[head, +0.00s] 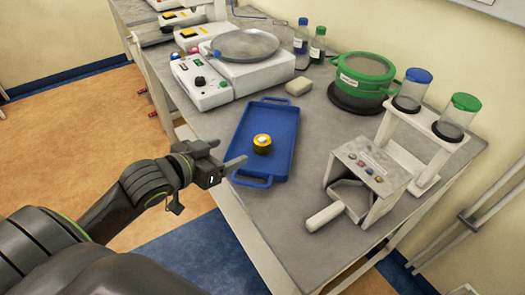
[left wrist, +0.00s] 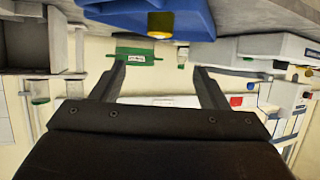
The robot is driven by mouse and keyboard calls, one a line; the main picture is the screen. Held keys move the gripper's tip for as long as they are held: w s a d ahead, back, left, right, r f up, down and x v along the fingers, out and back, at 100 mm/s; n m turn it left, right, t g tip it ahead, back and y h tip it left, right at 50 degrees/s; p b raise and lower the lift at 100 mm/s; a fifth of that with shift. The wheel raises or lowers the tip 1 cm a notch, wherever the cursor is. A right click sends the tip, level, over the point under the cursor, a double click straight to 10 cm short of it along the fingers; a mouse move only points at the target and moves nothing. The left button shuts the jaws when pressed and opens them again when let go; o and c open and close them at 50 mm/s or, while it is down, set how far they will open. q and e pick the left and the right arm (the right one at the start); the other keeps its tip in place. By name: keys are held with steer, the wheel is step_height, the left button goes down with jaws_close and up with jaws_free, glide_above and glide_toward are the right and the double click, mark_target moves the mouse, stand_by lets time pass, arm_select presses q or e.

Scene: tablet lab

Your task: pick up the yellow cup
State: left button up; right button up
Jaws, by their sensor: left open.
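The yellow cup (head: 262,148) is small, with a pale top, and sits in the blue tray (head: 250,175) on the grey table. My left gripper (head: 228,152) is at the left edge of the tray, apart from the cup, with its fingers pointing toward it. In the left wrist view the gripper (left wrist: 161,72) shows two spread fingers with nothing between them. That view looks upside down. The yellow cup (left wrist: 160,25) and the blue tray (left wrist: 110,12) are at its top, beyond the fingertips. My right gripper is not in view.
A scale with a round plate (head: 245,44) stands behind the tray. A green pot (head: 362,78) and a white rack (head: 425,128) with two capped containers stand at the back right. A grey dispenser box (head: 365,180) with a scoop is right of the tray.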

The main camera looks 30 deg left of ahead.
arm_select(q)
steer(key=shift+w+d+f+b, duration=0.15)
steer(key=shift+w+f+b, duration=0.45)
steer(key=shift+b, duration=0.3)
glide_toward(265, 139)
steer(key=shift+w+d+r, duration=0.15)
steer(key=shift+w, duration=0.55)
steer(key=shift+f+x, duration=0.15)
steer(key=shift+x, duration=1.4)
steer(key=shift+f+x, duration=0.15)
steer(key=shift+x, duration=1.35)
steer(key=shift+s, duration=0.15)
steer(key=shift+c, duration=0.3)
steer(key=c, duration=1.1)
steer(key=shift+o, duration=0.2)
